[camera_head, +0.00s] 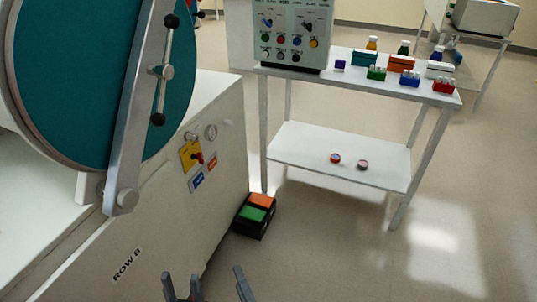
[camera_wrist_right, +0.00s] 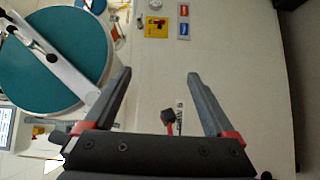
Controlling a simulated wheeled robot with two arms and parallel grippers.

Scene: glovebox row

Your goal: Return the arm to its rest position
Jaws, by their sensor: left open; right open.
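My right gripper (camera_head: 204,277) shows at the bottom edge of the head view, its two grey fingers apart and pointing up in the picture. In the right wrist view the same gripper (camera_wrist_right: 160,74) is open, with nothing held between its fingertips. It is in front of the pale cabinet front (camera_head: 160,225) of the glovebox. A small dark and red piece (camera_wrist_right: 169,119) shows between the fingers; I cannot tell what it is. The right arm itself is hidden below the frame. My left gripper is not seen.
The glovebox's round teal door (camera_head: 80,80) with its grey bar is at upper left. A black box (camera_head: 255,216) with green and orange tops stands on the floor. A white two-shelf table (camera_head: 330,150) holds bottles and racks. Floor at lower right is clear.

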